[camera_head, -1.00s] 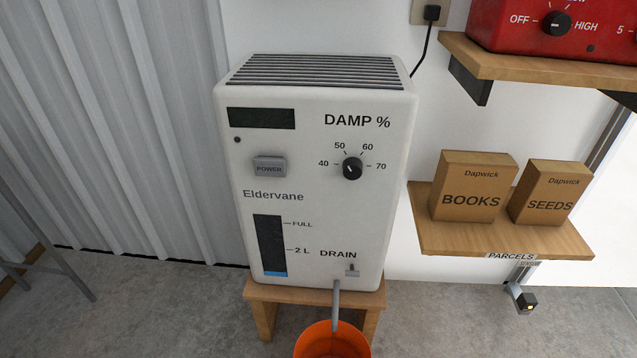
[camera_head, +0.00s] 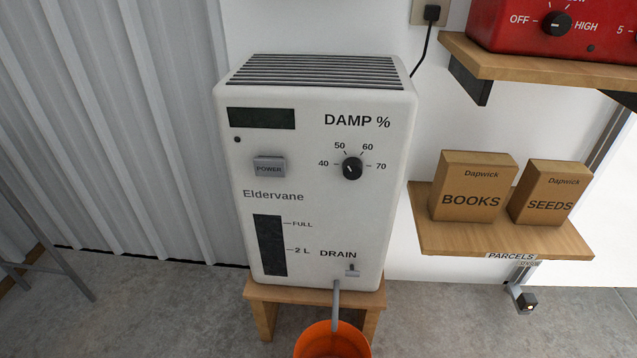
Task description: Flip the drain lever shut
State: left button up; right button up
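The drain lever (camera_head: 352,270) is a small grey lever under the DRAIN label, low on the right of the front of a white dehumidifier (camera_head: 300,210). It is too small to tell its position surely. A grey drain spout (camera_head: 336,305) runs down from below the front toward an orange bucket (camera_head: 331,341), which is cut off by the bottom edge. The water gauge (camera_head: 270,245) is dark over its whole height, with no blue showing. Neither of my grippers is in view.
The dehumidifier stands on a wooden stool (camera_head: 262,293). To its right, a wooden shelf (camera_head: 450,243) holds a BOOKS box (camera_head: 474,190) and a SEEDS box (camera_head: 550,193). A red appliance (camera_head: 510,28) sits on a higher shelf.

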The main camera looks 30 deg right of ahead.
aim_at(352, 273)
jog(key=z, duration=1)
jog(key=j, duration=0.1)
